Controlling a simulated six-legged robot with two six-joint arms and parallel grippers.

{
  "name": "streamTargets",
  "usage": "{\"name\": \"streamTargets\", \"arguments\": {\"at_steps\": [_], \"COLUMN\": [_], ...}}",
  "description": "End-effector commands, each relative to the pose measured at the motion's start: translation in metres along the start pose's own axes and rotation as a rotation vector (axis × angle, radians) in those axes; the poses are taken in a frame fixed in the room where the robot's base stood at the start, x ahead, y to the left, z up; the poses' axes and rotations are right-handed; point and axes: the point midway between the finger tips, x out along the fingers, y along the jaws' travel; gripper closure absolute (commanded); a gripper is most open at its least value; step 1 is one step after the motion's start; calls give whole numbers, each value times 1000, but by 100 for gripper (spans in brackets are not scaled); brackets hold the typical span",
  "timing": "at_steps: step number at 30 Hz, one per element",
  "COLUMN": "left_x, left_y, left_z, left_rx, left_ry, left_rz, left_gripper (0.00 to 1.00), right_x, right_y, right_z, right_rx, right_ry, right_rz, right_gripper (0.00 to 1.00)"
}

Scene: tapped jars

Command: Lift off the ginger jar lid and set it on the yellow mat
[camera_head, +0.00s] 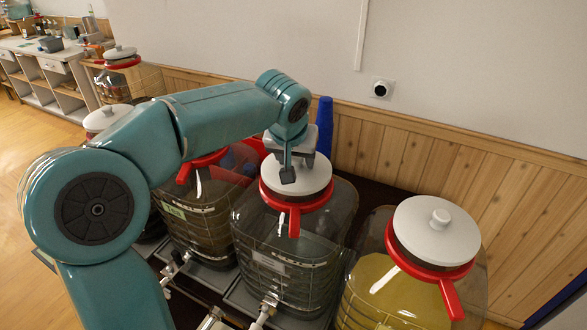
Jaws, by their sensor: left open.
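My left arm reaches in from the left, and its left gripper (290,172) is open over the white lid (312,182) of the middle jar (290,245). The fingers hang at the lid's knob, which they hide; I cannot tell whether they touch it. The lid sits on the jar's mouth, inside a red ring with a handle. A second white lid (437,230), with its knob in plain view, sits on the right jar (390,295), which holds yellow liquid. I cannot read which jar is ginger. No yellow mat shows. My right gripper is not in view.
Another jar (190,215) stands left of the middle one, partly behind my arm. Taps (265,308) stick out at the jars' front. A wood-panelled wall (420,160) is close behind. More lidded jars (122,58) and a white counter (50,60) stand at the far left.

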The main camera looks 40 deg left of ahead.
Motion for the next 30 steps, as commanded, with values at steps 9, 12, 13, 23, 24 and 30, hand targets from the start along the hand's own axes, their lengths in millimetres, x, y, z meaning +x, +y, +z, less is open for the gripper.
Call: {"name": "streamTargets", "arguments": {"at_steps": [9,12,13,23,24,30], "left_x": [0,-1,-2,-21,-24,-35], "left_y": [0,0,0,0,0,0], "left_z": [0,0,-1,-12,-13,-19], "left_rx": [0,0,0,0,0,1], "left_ry": [-1,-1,-1,1,1,1], "left_rz": [0,0,0,0,0,0], "left_gripper": [97,97,97,97,97,97], "right_x": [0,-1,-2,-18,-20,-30], "right_y": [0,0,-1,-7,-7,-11], "right_z": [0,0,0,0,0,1], "right_rx": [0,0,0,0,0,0], "right_ry": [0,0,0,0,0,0], "right_rz": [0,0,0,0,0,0], "right_gripper": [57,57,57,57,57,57]}}
